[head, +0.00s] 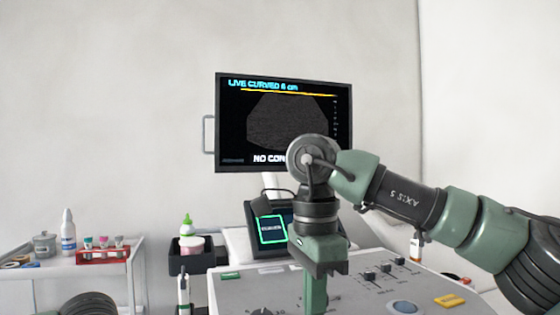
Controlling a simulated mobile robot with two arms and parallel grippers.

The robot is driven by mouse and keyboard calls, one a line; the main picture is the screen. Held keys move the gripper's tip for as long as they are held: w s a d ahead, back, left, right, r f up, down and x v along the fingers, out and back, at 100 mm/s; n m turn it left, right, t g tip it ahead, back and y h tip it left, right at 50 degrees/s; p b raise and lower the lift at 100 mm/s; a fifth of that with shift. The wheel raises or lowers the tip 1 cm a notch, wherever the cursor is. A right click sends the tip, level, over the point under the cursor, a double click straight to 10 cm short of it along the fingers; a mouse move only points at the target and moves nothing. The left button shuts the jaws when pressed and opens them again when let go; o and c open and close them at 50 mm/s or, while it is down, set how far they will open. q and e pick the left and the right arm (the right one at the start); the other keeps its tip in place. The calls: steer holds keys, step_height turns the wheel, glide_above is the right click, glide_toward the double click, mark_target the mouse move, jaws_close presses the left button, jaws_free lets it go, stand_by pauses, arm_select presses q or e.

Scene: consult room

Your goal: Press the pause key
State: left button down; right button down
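The grey control console (232,290) fills the bottom middle of the head view. Which of its controls is the pause key I cannot tell; a yellow key (449,300) with unreadable lettering lies at its right. My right gripper (315,296) points down over the middle of the console, left of the yellow key. Its fingertips run out of the picture, and only one green finger face shows, so its opening is unclear. The monitor (262,118) behind reads "LIVE CURVED 6 cm" and "NO CON…", the rest hidden by my arm. My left gripper is out of view.
Several black knobs (386,268) and a bluish trackball (404,307) are on the console's right part. A small touch screen (270,229) stands behind it. A side cart at left holds a white bottle (68,232) and a red tube rack (102,254).

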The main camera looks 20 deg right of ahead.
steer(key=shift+f, duration=1.55)
steer(key=shift+s+f, duration=0.1)
steer(key=shift+f, duration=0.7)
stand_by(2.8)
steer(key=shift+r, duration=3.55)
steer(key=s+r, duration=0.6)
steer(key=s, duration=0.2)
